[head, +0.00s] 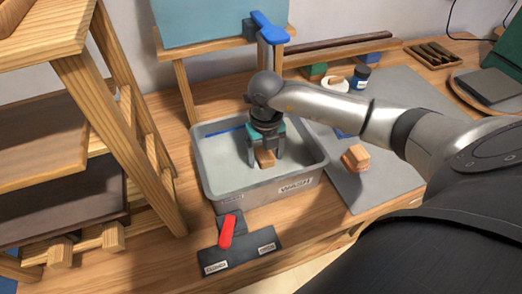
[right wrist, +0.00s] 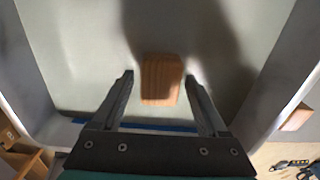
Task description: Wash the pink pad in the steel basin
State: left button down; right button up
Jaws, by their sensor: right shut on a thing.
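The grey steel basin (head: 212,180) stands on the wooden bench, with a pale, smooth inside. My right gripper (head: 265,158) reaches down into the basin, shut on a wooden-topped block (head: 266,159). In the right wrist view the block (right wrist: 161,80) sits between the two fingertips (right wrist: 160,77), over the pale basin floor. No pink shows on this block; its underside is hidden. A second block (head: 355,158), with a wooden top and a pinkish lower part, rests on the grey mat right of the basin. My left gripper is not in view.
A tap with a blue handle (head: 268,28) stands behind the basin. A black plate with a red lever (head: 227,231) lies in front of it. A wooden rack (head: 122,120) stands close on the left. The grey mat (head: 350,190) has free room at right.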

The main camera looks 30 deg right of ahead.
jog(key=shift+w+a, duration=0.25)
jog(key=shift+a, duration=0.7)
jog(key=shift+w+a, duration=0.25)
jog(key=shift+a, duration=0.7)
jog(key=shift+s+d, duration=0.25)
jog(key=shift+d, duration=0.7)
jog(key=shift+s+d, duration=0.25)
jog(key=shift+d, duration=0.7)
jog(key=shift+w+a, duration=0.25)
jog(key=shift+a, duration=0.75)
jog(key=shift+w+a, duration=0.25)
jog(key=shift+a, duration=0.7)
notch_tip(320, 180, up, 8)
jog(key=p, duration=0.7)
jog(key=shift+f, duration=0.15)
notch_tip(320, 180, up, 6)
jog(key=p, duration=0.4)
jog(key=shift+p, duration=0.35)
